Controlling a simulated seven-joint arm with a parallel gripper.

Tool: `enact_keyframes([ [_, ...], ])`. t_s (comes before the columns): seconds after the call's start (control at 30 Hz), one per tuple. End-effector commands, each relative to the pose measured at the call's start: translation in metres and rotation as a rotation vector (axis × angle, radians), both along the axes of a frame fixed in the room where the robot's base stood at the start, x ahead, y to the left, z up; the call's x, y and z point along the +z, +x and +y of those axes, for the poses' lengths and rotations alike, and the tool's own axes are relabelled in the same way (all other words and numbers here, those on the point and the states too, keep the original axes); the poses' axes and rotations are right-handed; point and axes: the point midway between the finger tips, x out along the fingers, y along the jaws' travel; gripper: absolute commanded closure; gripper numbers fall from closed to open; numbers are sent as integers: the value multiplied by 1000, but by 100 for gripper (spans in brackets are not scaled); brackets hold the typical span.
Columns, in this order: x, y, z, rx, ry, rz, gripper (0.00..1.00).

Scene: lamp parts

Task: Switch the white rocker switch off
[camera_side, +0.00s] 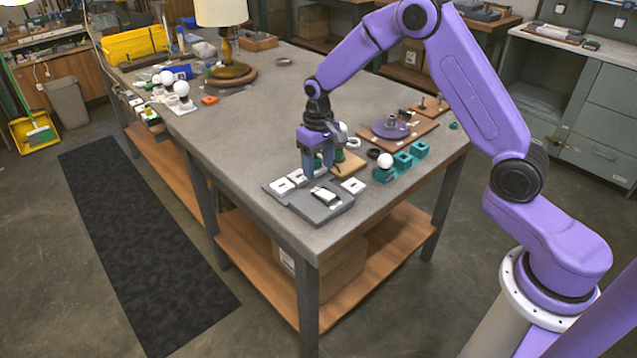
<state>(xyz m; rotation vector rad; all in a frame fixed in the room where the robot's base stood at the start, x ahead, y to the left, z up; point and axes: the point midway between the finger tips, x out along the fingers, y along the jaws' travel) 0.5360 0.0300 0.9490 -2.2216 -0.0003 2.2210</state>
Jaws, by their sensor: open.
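The white rocker switch (326,196) sits in a dark surround on a grey plate (322,212) near the front corner of the workbench. Which side of the rocker is pressed is too small to tell. My gripper (318,174) points down just behind the switch, with its blue fingers low over the bench. It is open. Whether a fingertip touches the switch or the plate cannot be told from this view.
White square plates (282,186) (353,186) lie on both sides of the switch plate. Teal holders (403,161), one with a white bulb (385,160), stand to the right. A board with a purple disc (390,129) lies behind. The workbench's left middle (225,140) is clear.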

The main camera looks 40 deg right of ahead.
Motion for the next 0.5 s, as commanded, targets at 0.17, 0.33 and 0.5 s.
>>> enact_keyframes([
  [0.17, -33, -1, 0, 0, -1, 4, 43],
  [0.33, -53, 0, 0, 0, 0, 2, 43],
  [0.5, -62, 0, 0, 0, 0, 0, 43],
])
